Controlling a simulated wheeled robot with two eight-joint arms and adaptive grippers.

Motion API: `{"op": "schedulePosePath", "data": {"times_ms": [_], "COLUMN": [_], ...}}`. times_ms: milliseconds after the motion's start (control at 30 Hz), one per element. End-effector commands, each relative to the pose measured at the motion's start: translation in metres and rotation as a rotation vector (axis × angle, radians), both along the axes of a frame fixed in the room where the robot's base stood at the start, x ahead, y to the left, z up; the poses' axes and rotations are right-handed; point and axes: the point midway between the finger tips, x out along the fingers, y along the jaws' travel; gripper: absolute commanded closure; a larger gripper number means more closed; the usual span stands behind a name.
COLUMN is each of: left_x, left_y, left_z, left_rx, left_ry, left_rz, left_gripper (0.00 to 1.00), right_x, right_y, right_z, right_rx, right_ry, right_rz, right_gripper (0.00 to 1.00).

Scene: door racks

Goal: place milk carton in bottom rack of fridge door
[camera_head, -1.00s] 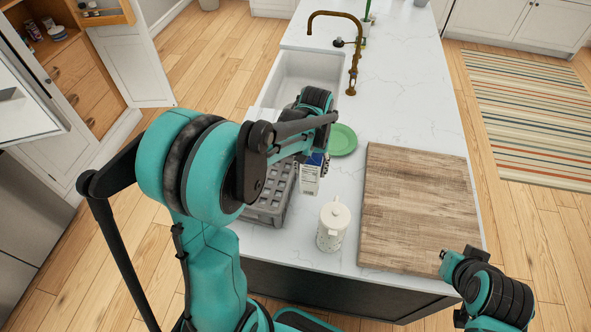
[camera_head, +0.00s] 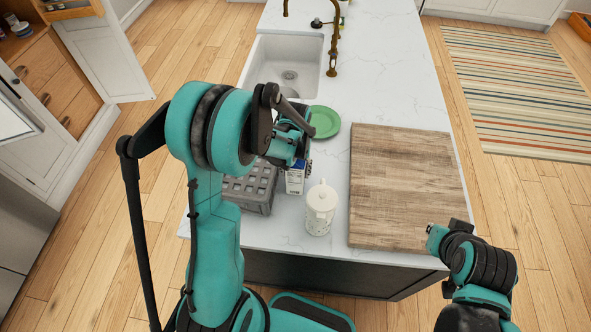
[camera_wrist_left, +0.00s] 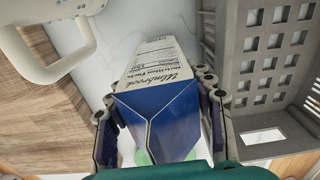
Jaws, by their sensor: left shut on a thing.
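The milk carton (camera_head: 296,180) is white with a blue top and stands on the white island counter between a grey crate and a white pitcher. In the left wrist view the carton (camera_wrist_left: 158,100) shows its blue gabled top and printed white side. My left gripper (camera_head: 300,162) reaches down over the carton, and its fingers (camera_wrist_left: 160,108) are shut on the carton's two sides. My right gripper (camera_head: 432,232) is off the counter's near right corner, and its jaws are too small to read. The fridge door's bottom rack cannot be made out.
The grey crate (camera_head: 262,208) is close left of the carton; the white pitcher (camera_head: 320,208) is close right. A wooden board (camera_head: 405,190) covers the counter's right side. A green plate (camera_head: 323,122) lies behind, near the sink (camera_head: 285,72). An open cabinet (camera_head: 45,75) stands far left.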

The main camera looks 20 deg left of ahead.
Motion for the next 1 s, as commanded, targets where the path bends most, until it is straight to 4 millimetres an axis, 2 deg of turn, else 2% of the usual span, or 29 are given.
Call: {"op": "schedulePosePath", "data": {"times_ms": [233,267,333,733,867,1000], "left_x": [0.0,0.0,0.0,0.0,0.0,0.0], "left_y": [0.0,0.0,0.0,0.0,0.0,0.0], "left_z": [-0.003,-0.003,-0.002,0.003,0.021,0.054], "left_rx": [0.0,0.0,0.0,0.0,0.0,0.0], "left_ry": [0.0,0.0,0.0,0.0,0.0,0.0], "left_rz": [0.0,0.0,0.0,0.0,0.0,0.0], "left_gripper": [1.0,0.45,0.27,0.27,0.27,0.27], "right_x": [0.0,0.0,0.0,0.0,0.0,0.0], "right_y": [0.0,0.0,0.0,0.0,0.0,0.0], "right_z": [-0.004,-0.004,-0.003,0.002,0.004,0.008], "right_rx": [0.0,0.0,0.0,0.0,0.0,0.0], "right_ry": [0.0,0.0,0.0,0.0,0.0,0.0], "right_rz": [0.0,0.0,0.0,0.0,0.0,0.0], "right_gripper": [1.0,1.0,1.0,1.0,1.0,1.0]}}
